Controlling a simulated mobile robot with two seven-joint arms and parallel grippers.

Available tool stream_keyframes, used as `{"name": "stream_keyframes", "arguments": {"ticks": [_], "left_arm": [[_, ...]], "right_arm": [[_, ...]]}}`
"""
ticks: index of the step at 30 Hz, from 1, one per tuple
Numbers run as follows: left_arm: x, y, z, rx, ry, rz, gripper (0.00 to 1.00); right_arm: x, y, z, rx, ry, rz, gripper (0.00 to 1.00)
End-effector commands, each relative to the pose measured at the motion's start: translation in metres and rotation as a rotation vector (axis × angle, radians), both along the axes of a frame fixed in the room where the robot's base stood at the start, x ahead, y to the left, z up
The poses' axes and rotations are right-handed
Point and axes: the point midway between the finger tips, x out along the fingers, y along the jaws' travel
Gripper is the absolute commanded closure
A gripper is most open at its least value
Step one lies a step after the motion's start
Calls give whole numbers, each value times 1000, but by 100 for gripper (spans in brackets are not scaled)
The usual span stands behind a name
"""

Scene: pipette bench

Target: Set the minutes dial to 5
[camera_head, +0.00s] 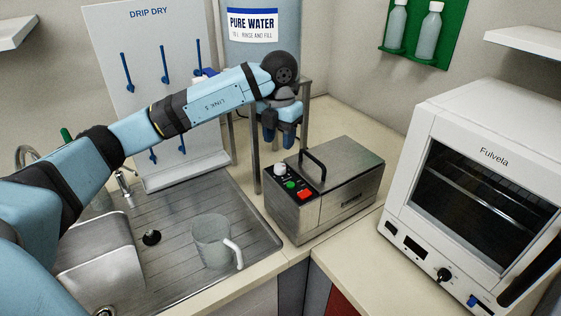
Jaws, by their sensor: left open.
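A steel box-shaped device (330,195) with a black-handled lid stands on the counter corner. Its dark left-hand panel carries a pale round dial (280,170), a green button (291,184) and a red button (304,194). The dial's markings are too small to read, so its setting cannot be told. My left gripper (279,136) is open and empty, with its fingers pointing down. In the picture it is just above the dial and apart from it. My right gripper is not in view.
A white oven (480,180) with a black knob (444,275) stands to the right. A sink with a drainboard holding a clear jug (212,243) lies to the left. Behind are a drip-dry board (140,60) and a pure-water tank (262,50) on a metal stand.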

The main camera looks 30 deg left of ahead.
Motion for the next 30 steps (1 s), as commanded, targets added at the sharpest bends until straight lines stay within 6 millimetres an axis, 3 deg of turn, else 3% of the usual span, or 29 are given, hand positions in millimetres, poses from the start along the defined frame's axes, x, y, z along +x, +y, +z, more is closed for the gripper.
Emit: {"name": "stream_keyframes", "arguments": {"ticks": [3,10,16,24,25,29,30], "left_arm": [[-1,0,-27,0,5,-2,55],[0,0,-65,-2,4,-1,55],[0,-1,-80,-2,1,-3,55],[0,-1,-82,-2,0,-3,55],[0,-1,-82,-2,0,-3,57],[0,-1,-81,-2,0,-3,87],[0,-1,-81,-2,0,-3,89]], "right_arm": [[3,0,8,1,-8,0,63],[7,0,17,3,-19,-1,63],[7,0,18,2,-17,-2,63],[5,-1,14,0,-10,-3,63],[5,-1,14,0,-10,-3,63],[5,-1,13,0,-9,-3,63],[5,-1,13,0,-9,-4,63]]}}
